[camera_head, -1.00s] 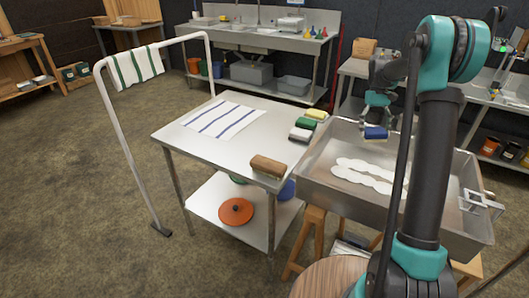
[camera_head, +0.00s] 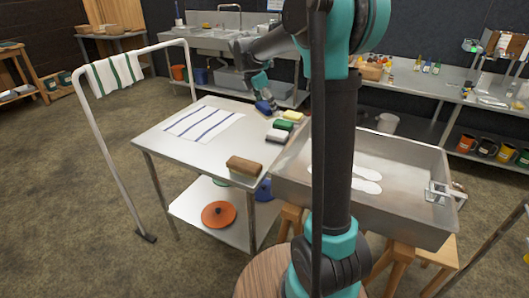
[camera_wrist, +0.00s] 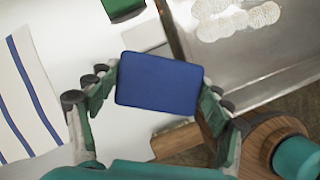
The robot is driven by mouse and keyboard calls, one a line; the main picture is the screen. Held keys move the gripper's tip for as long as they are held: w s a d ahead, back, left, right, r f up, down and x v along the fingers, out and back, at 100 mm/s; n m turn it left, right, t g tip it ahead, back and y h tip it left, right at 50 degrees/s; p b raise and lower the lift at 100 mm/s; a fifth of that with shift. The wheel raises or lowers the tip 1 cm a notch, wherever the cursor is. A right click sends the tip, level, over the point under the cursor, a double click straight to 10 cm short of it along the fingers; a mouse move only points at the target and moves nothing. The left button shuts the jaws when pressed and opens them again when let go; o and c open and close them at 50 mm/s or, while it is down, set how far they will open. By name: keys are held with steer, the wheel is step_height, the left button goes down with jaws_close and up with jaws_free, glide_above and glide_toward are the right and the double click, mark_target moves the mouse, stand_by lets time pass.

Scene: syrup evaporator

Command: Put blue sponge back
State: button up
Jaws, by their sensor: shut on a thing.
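The blue sponge (camera_head: 263,107) is held in my gripper (camera_head: 262,100) over the far right part of the steel table (camera_head: 185,152). In the wrist view, the sponge (camera_wrist: 158,83) lies flat between the two fingers of my gripper (camera_wrist: 160,88), which are shut on its short sides. A yellow sponge (camera_head: 293,116), a green sponge (camera_head: 284,124) and a white sponge (camera_head: 277,136) lie in a row along the table's right edge. The blue sponge is just left of the row's far end. I cannot tell its exact height above the table.
A steel pan (camera_head: 405,200) with white patches stands right of the table. A brown brush (camera_head: 244,166) lies at the table's near right corner. A striped cloth (camera_head: 204,122) lies on the table. A towel rack (camera_head: 104,150) stands left. My arm hides part of the pan.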

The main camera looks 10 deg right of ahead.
mark_target(267, 105)
steer(key=r+n, duration=0.1)
steer(key=n, duration=0.1)
steer(key=r+n+t+y, duration=0.1)
steer(key=n, duration=0.1)
steer(key=s+r+n, duration=0.1)
steer(key=n, duration=0.1)
steer(key=shift+s+a+t, duration=0.1)
steer(key=shift+a+t, duration=0.3)
steer(key=shift+y, duration=0.3)
step_height(267, 105, down, 20)
steer(key=shift+f, duration=0.1)
steer(key=o, duration=1)
steer(key=v, duration=1.2)
